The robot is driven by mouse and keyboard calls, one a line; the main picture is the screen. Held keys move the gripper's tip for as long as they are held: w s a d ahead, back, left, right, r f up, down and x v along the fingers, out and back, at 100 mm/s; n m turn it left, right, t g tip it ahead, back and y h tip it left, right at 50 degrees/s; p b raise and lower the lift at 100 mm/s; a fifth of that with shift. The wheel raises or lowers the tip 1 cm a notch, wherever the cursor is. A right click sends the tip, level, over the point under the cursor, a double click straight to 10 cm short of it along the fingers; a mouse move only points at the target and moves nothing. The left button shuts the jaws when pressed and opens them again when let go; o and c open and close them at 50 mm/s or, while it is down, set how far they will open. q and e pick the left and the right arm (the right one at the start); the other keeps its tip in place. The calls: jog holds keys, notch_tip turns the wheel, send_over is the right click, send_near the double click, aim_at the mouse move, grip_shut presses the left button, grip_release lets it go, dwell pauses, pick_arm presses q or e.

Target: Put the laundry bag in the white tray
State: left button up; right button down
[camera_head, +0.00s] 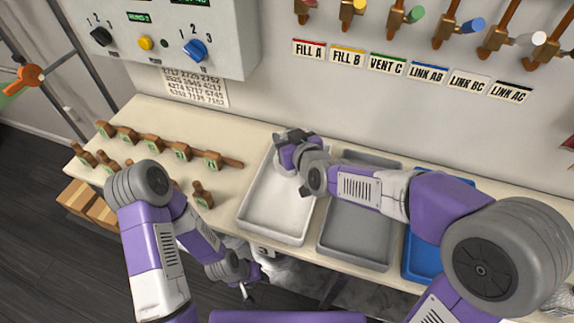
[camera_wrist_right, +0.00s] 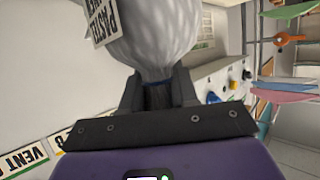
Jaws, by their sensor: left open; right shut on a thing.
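My right gripper (camera_head: 288,138) is over the far end of the white tray (camera_head: 245,215). In the right wrist view its two fingers (camera_wrist_right: 157,92) are closed on the narrow dark neck of a pale grey, ribbed bag (camera_wrist_right: 160,38), which I take to be the laundry bag. A printed tag hangs at the bag's side. In the head view the bag is hidden behind my gripper and wrist, so I cannot tell whether it touches the tray. My left gripper (camera_head: 249,291) is open and empty, low in front of the table edge.
A grey tray (camera_head: 345,240) and a blue tray (camera_head: 420,262) stand right of the white tray. Several wooden stamp-like pieces (camera_head: 203,195) stand on the table (camera_head: 235,130) to the left. A control box (camera_head: 160,35) and labelled valves are on the wall behind.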

aim_at(279, 169)
jog(key=f, duration=0.1)
jog(key=f+b, duration=0.1)
jog(key=f, duration=0.1)
jog(key=shift+s+f, duration=0.2)
jog(key=shift+f, duration=0.05)
jog(key=shift+w+f+b, duration=0.1)
jog(key=shift+f+b, duration=1.15)
jog(key=shift+f, duration=1.2)
jog(key=shift+f, duration=0.15)
jog(key=c, duration=0.9)
grip_release()
jog(key=shift+o, duration=0.2)
